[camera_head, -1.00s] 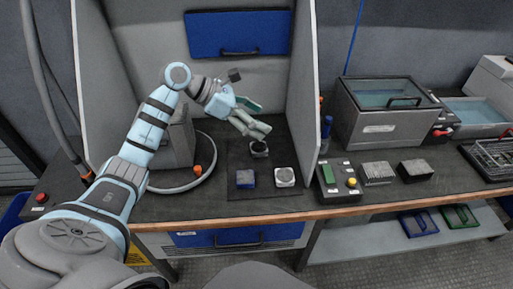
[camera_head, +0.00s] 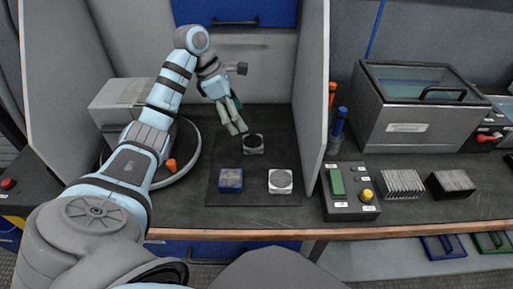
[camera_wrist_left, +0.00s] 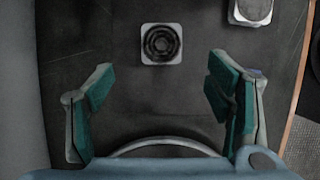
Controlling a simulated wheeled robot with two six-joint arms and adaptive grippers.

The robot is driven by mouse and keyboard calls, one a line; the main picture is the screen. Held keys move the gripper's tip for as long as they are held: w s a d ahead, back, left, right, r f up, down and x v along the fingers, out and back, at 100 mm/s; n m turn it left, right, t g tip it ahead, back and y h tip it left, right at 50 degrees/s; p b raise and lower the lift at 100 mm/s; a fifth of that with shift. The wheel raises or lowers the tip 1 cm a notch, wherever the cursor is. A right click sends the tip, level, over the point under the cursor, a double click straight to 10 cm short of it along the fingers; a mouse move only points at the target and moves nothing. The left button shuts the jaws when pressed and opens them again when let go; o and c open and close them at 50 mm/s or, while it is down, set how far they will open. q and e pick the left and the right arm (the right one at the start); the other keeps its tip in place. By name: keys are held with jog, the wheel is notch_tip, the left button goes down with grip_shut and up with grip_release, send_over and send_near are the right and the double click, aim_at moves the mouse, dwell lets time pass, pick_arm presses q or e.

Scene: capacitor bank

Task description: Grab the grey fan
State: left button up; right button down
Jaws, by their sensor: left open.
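The grey fan (camera_head: 253,144), a small square grey frame with a dark round rotor, lies flat at the back of the dark mat (camera_head: 216,158). In the left wrist view the fan (camera_wrist_left: 161,43) is centred above the gap between the fingers. My left gripper (camera_head: 237,128) is pointed down just behind and left of the fan in the head view. In the wrist view the left gripper (camera_wrist_left: 160,82) is open and empty, its green-padded fingers wide apart. No contact with the fan shows. My right gripper is not in view.
A white fan (camera_head: 280,181) and a blue fan (camera_head: 230,179) lie in front of the grey one. Grey partition walls (camera_head: 311,90) enclose the bay. A control box (camera_head: 348,191) and a lidded tank (camera_head: 415,110) stand to the right.

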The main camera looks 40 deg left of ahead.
aim_at(252, 141)
pick_arm(q)
jog(key=b+x, duration=0.3)
jog(key=x, duration=0.7)
jog(key=shift+s+f, duration=0.1)
jog(key=shift+f, duration=0.05)
jog(key=shift+c, duration=1.4)
jog(key=c, duration=1)
jog(key=shift+o, duration=0.2)
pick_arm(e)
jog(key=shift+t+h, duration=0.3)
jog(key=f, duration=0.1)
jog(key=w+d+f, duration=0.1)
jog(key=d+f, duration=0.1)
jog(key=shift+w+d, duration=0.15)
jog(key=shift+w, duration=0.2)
